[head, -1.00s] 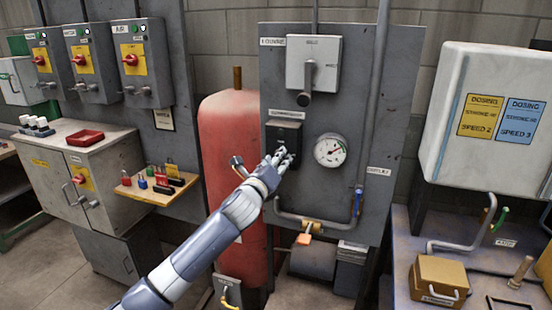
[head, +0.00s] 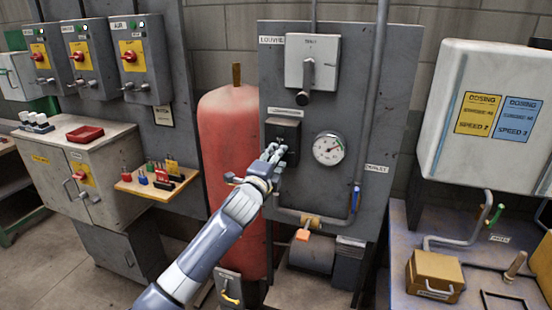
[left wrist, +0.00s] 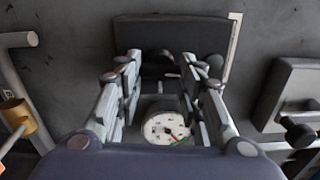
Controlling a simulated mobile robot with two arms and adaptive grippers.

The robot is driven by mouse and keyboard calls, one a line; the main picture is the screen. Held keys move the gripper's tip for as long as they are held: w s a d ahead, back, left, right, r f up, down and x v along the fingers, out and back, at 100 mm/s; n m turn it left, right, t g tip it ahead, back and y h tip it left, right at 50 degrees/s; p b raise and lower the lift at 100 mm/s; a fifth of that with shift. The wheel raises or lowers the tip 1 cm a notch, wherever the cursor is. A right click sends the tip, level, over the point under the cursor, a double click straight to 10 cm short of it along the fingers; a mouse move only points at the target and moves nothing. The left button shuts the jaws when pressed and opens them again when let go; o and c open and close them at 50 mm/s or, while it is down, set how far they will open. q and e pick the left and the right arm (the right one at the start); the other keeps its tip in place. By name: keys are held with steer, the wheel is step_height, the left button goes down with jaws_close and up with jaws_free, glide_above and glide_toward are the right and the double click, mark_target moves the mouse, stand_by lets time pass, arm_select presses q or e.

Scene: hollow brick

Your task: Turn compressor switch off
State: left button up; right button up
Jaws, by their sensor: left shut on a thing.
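The dark switch box (head: 284,130) is on the grey panel, under a small label too blurred to read, left of the round gauge (head: 329,149). My left gripper (head: 273,153) is at the lower front of this box. In the left wrist view its two fingers (left wrist: 163,70) stand on either side of a dark switch knob (left wrist: 158,60) on the box (left wrist: 190,38) and are shut on it. The knob's exact position is mostly hidden by the hand. The gauge also shows between the fingers (left wrist: 167,127). My right gripper is not in view.
Above the switch box is a louvre box (head: 313,58) with a lever. An outlet pipe with an orange tag (head: 303,235) runs below. A red tank (head: 228,135) stands to the left. Padlocks lie on a small shelf (head: 135,186). A white dosing box (head: 490,115) is at the right.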

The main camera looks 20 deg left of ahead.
arm_select(q)
steer(key=shift+n, duration=0.5)
steer(key=o, duration=1.1)
steer(key=shift+c, duration=0.2)
steer(key=s, duration=1.2)
steer(key=shift+a, duration=0.2)
